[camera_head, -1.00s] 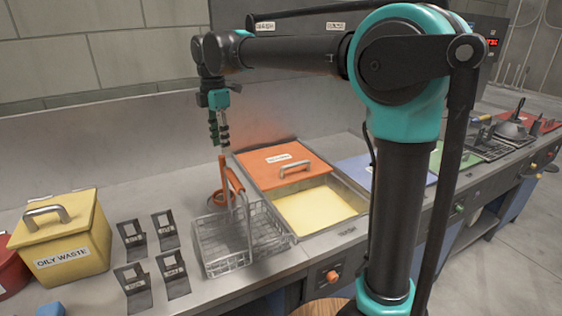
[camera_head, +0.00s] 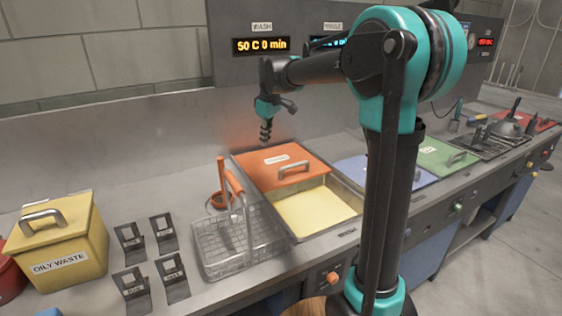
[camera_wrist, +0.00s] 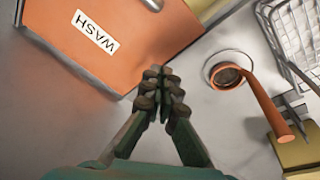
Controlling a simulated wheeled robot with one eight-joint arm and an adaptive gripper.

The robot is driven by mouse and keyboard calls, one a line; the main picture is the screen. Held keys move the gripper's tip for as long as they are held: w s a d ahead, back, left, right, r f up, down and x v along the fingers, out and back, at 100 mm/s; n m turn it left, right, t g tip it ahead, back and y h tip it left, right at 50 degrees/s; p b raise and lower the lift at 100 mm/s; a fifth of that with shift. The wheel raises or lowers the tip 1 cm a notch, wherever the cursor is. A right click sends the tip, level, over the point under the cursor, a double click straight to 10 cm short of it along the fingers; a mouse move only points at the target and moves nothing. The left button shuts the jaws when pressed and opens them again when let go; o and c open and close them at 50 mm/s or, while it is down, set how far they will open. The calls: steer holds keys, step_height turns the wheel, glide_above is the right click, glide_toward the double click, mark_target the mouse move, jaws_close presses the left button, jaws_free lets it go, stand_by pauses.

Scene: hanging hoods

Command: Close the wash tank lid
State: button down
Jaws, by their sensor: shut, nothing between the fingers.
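The wash tank lid is an orange plate (camera_head: 258,165) with a white label and a metal handle (camera_head: 293,168). It covers the back part of the wash tank, and pale yellow liquid (camera_head: 310,207) shows in the uncovered front part. In the wrist view the lid (camera_wrist: 75,48) lies at upper left with its WASH label; only part of the handle (camera_wrist: 152,4) shows at the top edge. My gripper (camera_head: 266,138) hangs above the back left edge of the lid, apart from it. In the wrist view its fingers (camera_wrist: 163,80) are together and empty.
A wire basket (camera_head: 240,238) stands left of the tank, with an orange-handled tool (camera_head: 226,190) behind it. A yellow oily waste bin (camera_head: 60,240) and several metal brackets (camera_head: 150,255) are further left. Blue (camera_head: 385,172) and green (camera_head: 445,155) lids lie to the right.

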steer(key=w+d+f+m+t, duration=0.1)
steer(key=w+d+f+m, duration=0.25)
steer(key=d+m, duration=0.4)
glide_above(289, 175)
steer(key=w+a, duration=0.2)
steer(key=w, duration=0.2)
steer(key=shift+n, duration=0.45)
step_height(289, 175, down, 8)
steer(key=shift+s+d+f, duration=0.1)
steer(key=shift+d, duration=0.05)
steer(key=shift+s+d+f, duration=0.1)
steer(key=shift+s+d, duration=0.05)
steer(key=shift+s, duration=0.1)
steer(key=shift+s+d+r, duration=0.2)
steer(key=shift+s+d, duration=0.15)
steer(key=shift+s, duration=0.45)
steer(key=shift+s+d+r, duration=0.2)
steer(key=shift+s+d, duration=0.1)
steer(key=shift+s, duration=0.45)
steer(key=shift+s, duration=0.1)
steer(key=s+d, duration=0.5)
steer(key=s, duration=0.7)
steer(key=s+d, duration=0.5)
steer(key=s, duration=0.7)
steer(key=shift+d, duration=0.25)
steer(key=shift+s+f, duration=0.1)
steer(key=shift+f, duration=0.05)
